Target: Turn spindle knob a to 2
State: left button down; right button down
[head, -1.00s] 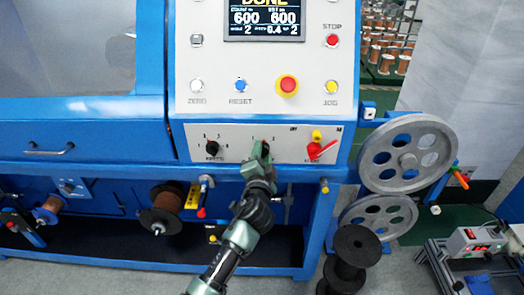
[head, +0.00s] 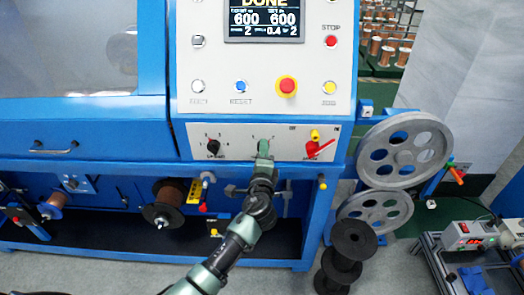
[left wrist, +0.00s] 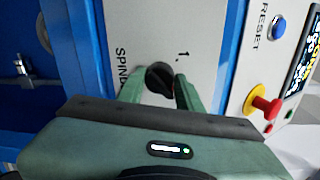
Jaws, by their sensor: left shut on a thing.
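The spindle knob (left wrist: 160,77) is a small black knob on the white panel (left wrist: 190,40), which carries a "SPIND..." label and a "1" mark in the left wrist view. My left gripper (left wrist: 158,84) has its green fingers on both sides of the knob and is shut on it. In the head view my left gripper (head: 264,149) covers the knob, below the scale marks on the lower panel. The knob's pointer and its exact setting cannot be read. My right gripper is in neither view.
Another black knob (head: 213,146) is left on the same panel. A red lever switch (head: 318,149) is on the right. Above are a red emergency button (head: 286,87), a blue button (head: 240,86) and a screen (head: 261,20). Grey pulleys (head: 405,150) stand at the right.

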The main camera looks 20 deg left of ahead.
pick_arm(q)
jog(key=shift+d, duration=0.1)
dwell(0.5)
jog(key=c, duration=1)
grip_release()
jog(key=shift+o, duration=0.2)
jog(key=v, duration=0.7)
jog(key=shift+s+d+b, duration=0.2)
jog(key=shift+s+b, duration=0.15)
jog(key=shift+b, duration=0.05)
